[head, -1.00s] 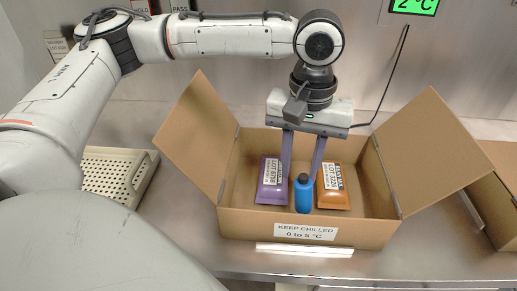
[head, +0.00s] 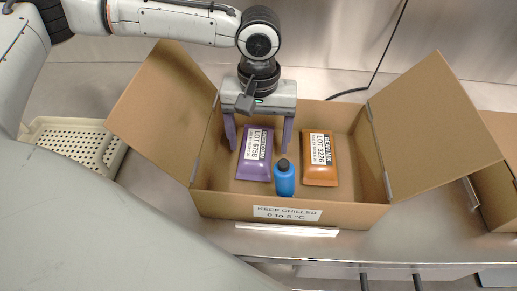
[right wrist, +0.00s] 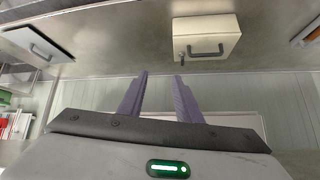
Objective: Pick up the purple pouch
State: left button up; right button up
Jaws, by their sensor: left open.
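The purple pouch (head: 254,172) lies in the left part of an open cardboard box (head: 222,208), with a white lot label on its face. My left gripper (head: 260,148) is open above the box, one finger at each side of the pouch in the head view. I cannot tell how far the fingertips are above it, and nothing is held. My right gripper (right wrist: 160,76) shows in the right wrist view with its fingers apart and nothing between them.
A blue bottle (head: 285,181) stands just right of the purple pouch. An orange pouch (head: 320,176) lies farther right in the box. The box flaps stand out to both sides. A perforated cream tray (head: 112,157) is at left; another box (head: 500,185) is at right.

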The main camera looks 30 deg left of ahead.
aim_at(259, 145)
pick_arm(q)
jog(key=shift+f, duration=0.95)
jog(key=shift+w, duration=0.1)
jog(key=c, duration=1.4)
jog(key=shift+o, duration=0.2)
notch_tip(259, 145, up, 10)
